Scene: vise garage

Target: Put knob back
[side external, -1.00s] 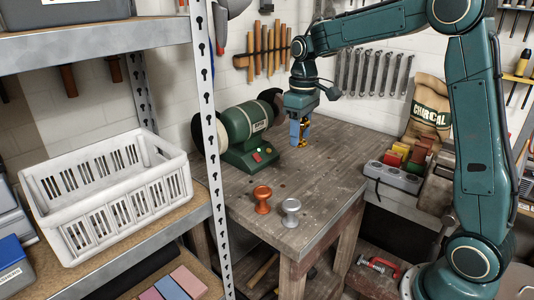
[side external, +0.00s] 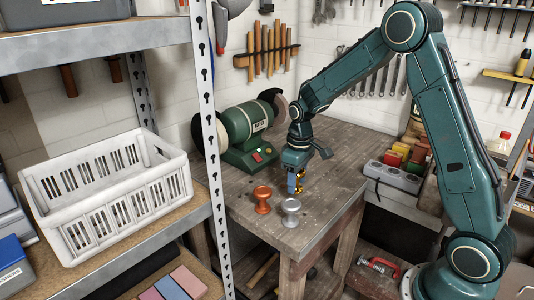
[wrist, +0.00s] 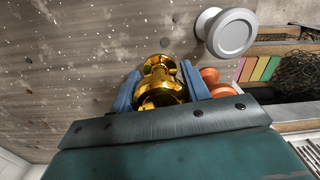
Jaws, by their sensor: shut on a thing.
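My gripper (side external: 296,182) is shut on a shiny gold knob (wrist: 160,84). The gold knob shows partly between the blue fingers in the side view. It appears to be above the workbench (side external: 335,192), behind the silver and copper knobs. The exact gap to the wood cannot be told. A copper knob (side external: 263,199) stands upright near the bench's front left edge. A silver knob (side external: 290,212) stands upright to its right. In the wrist view the silver knob (wrist: 231,35) is clear, while the copper knob (wrist: 214,82) is partly hidden behind a finger.
A green bench grinder (side external: 245,135) stands at the back left of the bench. A grey power strip (side external: 392,178) and colored blocks (side external: 408,155) are at the right. A white crate (side external: 105,190) sits on the left shelf. The bench's right side is clear.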

